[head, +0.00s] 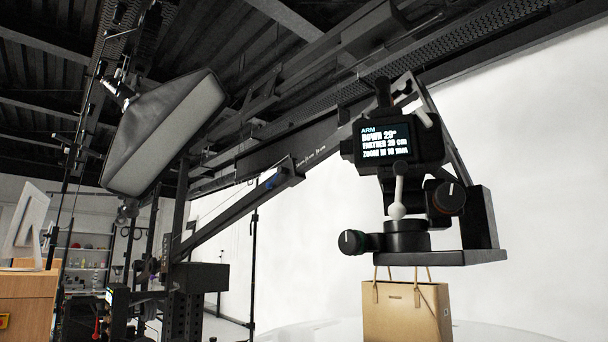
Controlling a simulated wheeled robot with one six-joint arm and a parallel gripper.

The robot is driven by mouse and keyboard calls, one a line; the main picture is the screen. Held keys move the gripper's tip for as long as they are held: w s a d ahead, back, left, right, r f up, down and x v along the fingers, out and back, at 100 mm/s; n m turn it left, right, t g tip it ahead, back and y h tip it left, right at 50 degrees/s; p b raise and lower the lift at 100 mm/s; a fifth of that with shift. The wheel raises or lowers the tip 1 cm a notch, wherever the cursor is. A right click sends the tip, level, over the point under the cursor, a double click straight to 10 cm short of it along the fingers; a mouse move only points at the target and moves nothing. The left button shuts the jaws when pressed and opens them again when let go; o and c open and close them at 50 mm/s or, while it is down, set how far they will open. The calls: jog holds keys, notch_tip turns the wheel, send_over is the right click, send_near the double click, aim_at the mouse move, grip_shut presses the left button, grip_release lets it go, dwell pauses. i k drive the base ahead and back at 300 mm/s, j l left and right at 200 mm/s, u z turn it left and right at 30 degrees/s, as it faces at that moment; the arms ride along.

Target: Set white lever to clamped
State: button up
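A white lever (399,192) is on the black camera head that hangs from the boom arm, right of centre in the head view. It stands nearly upright below the lit screen (384,142), with a rounded white bulb at its lower end. I cannot tell from this view whether it is clamped. A second pale lever (424,116) sticks out at the upper right of the camera head, tilted. The screen reads "ARM DOWN 29°", "FARTHER 20 cm" and a zoom line. My gripper is not in view.
Two dark knobs, one left (353,242) and one right (449,198), flank the lever's mount. A tan handbag (405,312) stands below it on a pale round surface. A softbox (165,132) and a sloping boom (235,215) are at left. A wooden cabinet (28,300) stands far left.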

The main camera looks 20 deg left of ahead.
aim_at(397, 211)
jog(key=u, duration=0.85)
